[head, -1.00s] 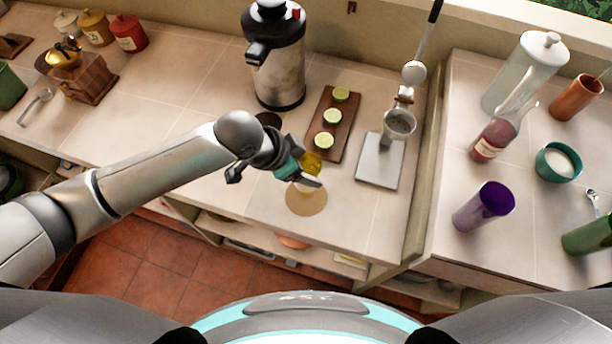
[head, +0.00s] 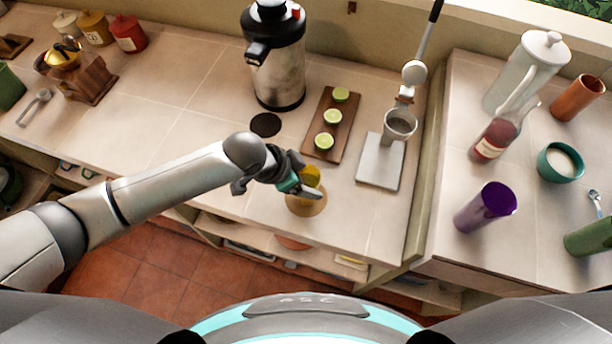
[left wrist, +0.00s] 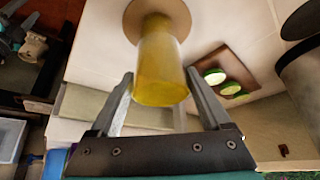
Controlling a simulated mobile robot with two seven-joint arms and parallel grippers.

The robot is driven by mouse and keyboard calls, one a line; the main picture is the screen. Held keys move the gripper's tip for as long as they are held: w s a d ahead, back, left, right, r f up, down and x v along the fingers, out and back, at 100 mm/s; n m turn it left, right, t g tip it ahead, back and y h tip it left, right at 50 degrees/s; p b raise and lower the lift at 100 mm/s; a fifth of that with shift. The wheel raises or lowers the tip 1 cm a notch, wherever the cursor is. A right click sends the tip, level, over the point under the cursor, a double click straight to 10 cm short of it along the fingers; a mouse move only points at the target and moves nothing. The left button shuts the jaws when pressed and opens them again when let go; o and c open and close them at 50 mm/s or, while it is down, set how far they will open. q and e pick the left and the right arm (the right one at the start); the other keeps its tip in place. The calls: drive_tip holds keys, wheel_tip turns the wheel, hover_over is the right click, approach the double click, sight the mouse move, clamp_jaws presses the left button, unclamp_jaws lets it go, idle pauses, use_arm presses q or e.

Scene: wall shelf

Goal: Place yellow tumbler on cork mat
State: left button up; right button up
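The yellow tumbler (head: 311,174) is in my left gripper (head: 308,192), over the cork mat (head: 304,208) near the counter's front edge. In the left wrist view the yellow tumbler (left wrist: 160,65) is between the two fingers of my left gripper (left wrist: 160,75), which close in on its sides. Its far end overlaps the round cork mat (left wrist: 132,18) there. I cannot tell whether its bottom touches the mat. The gripper hides part of the tumbler in the head view. My right gripper is not in view.
A dark round coaster (head: 265,124) lies behind my left arm. A wooden board with limes (head: 345,108), a steel dispenser (head: 277,75) and a grey scale-like stand (head: 378,168) are nearby. A purple cup (head: 484,207) stands on the right counter. The counter right of the mat is clear.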

use_arm(q)
drive_tip(key=shift+o, duration=1.3)
drive_tip(key=shift+r, duration=0.1)
drive_tip(key=p+v, duration=0.1)
drive_tip(key=v, duration=1.1)
drive_tip(key=shift+r, duration=0.1)
